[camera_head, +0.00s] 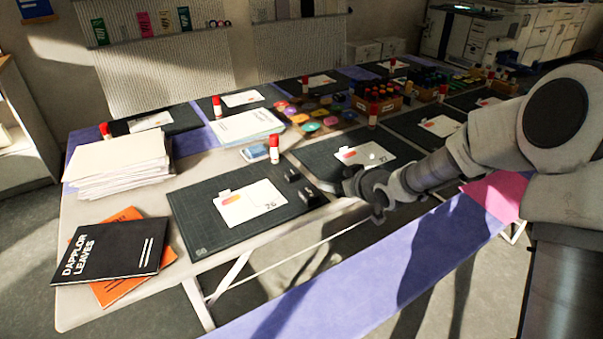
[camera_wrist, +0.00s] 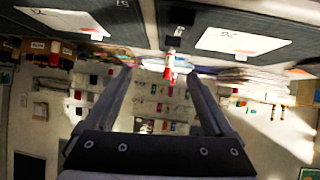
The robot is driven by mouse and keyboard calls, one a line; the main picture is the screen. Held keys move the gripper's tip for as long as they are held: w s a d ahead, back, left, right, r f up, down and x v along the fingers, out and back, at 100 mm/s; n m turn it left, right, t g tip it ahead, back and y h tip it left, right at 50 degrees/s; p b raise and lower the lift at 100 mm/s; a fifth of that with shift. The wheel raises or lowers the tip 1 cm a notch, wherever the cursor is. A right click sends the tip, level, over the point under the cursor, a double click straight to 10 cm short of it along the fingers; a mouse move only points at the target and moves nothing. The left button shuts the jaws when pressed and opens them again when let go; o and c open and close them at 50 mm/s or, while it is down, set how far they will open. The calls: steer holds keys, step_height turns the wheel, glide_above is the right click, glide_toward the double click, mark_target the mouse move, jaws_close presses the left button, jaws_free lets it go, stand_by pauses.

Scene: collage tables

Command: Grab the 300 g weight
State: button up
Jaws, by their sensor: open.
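Two small dark blocks stand on the right part of the near cutting mat (camera_head: 190,222): a rear block (camera_head: 291,174) and a front block (camera_head: 307,195). I cannot read any marking on them, so I cannot tell whether either is the 300 g weight. My gripper (camera_head: 348,196) is just right of the blocks, at the table's front edge, apart from them as far as I can see. In the wrist view my gripper (camera_wrist: 160,76) has its two fingers spread with nothing held. Dark blocks (camera_wrist: 180,16) show at the top of that view, beyond the fingertips.
A white card (camera_head: 248,202) lies on the near mat. A glue stick (camera_head: 274,150), a blue-grey device (camera_head: 254,152), paper stacks (camera_head: 118,165) and a black book (camera_head: 112,248) are to the left and behind. A second mat (camera_head: 325,150) with a card lies behind my gripper.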

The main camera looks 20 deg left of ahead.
steer(key=y, duration=0.2)
glide_toward(295, 177)
steer(key=a, duration=0.1)
steer(key=w+b, duration=0.1)
steer(key=a+b, duration=0.1)
steer(key=shift+w+a+f, duration=0.2)
steer(key=shift+a+f, duration=0.15)
steer(key=shift+d+f+b+x, duration=0.1)
steer(key=shift+b+x, duration=0.15)
steer(key=shift+x, duration=0.8)
steer(key=shift+d+f+b+x, duration=0.1)
steer(key=shift+b+x, duration=0.15)
steer(key=shift+x, duration=0.75)
steer(key=shift+d+f+b+x, duration=0.15)
steer(key=shift+b+x, duration=0.1)
steer(key=shift+x, duration=0.8)
steer(key=shift+w+r, duration=0.1)
steer(key=shift+w, duration=0.1)
steer(key=shift+r, duration=0.1)
jaws_close()
